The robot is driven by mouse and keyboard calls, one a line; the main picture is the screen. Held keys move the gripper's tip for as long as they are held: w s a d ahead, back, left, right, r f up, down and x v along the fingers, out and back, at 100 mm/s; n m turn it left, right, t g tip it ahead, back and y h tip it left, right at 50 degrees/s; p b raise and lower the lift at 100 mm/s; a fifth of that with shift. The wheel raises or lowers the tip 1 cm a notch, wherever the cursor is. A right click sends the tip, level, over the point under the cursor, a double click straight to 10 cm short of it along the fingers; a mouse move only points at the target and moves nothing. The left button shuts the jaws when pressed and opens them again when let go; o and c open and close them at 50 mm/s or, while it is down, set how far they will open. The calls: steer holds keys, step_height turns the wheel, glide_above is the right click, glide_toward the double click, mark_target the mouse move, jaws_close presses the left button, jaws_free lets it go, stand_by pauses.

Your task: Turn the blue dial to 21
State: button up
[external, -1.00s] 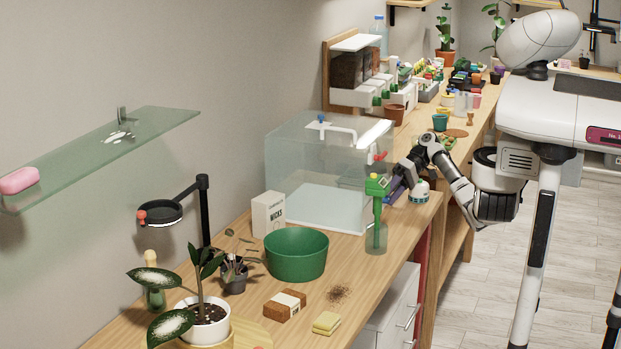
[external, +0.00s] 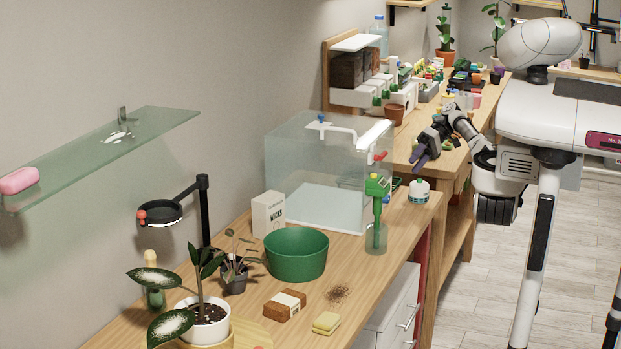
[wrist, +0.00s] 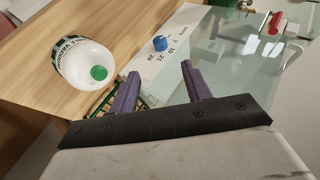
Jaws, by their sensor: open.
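The blue dial (wrist: 160,43) shows in the wrist view on a pale panel (wrist: 178,30) printed with a row of numbers, 21 among them. Its pointer is too small to read. My gripper (wrist: 160,70) is open and empty, its two purple fingers apart, with the dial beyond the gap between the fingertips. In the external view my gripper (external: 419,162) is raised above the bench, behind the white bottle (external: 419,190).
The white bottle with a green cap (wrist: 80,64) stands left of the dial in the wrist view. A clear tank (external: 325,170) with a red tap and a green-topped tool (external: 377,188) stand close by. A green bowl (external: 296,254) is nearer the front.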

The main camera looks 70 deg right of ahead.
stand_by(0.3)
steer(key=shift+d, duration=0.1)
steer(key=w+t, duration=0.1)
steer(key=w+f+t, duration=0.1)
steer(key=t, duration=0.1)
steer(key=shift+d, duration=0.2)
steer(key=t, duration=0.1)
steer(key=w+a+t+b, duration=0.1)
steer(key=t, duration=0.1)
steer(key=shift+w+r+b, duration=0.2)
steer(key=shift+w+b, duration=0.1)
steer(key=shift+a+r+t+b, duration=0.15)
steer(key=shift+r+t+b, duration=0.2)
steer(key=shift+t, duration=0.55)
steer(key=n+h+b, duration=0.3)
steer(key=h+b, duration=0.7)
glide_toward(386, 199)
steer(key=shift+t, duration=0.3)
steer(key=x, duration=0.2)
steer(key=d+p+x, duration=0.1)
steer(key=x, duration=0.2)
steer(key=f+p+x, duration=0.1)
steer(key=x, duration=0.2)
steer(key=shift+s+d, duration=0.2)
steer(key=shift+s, duration=0.05)
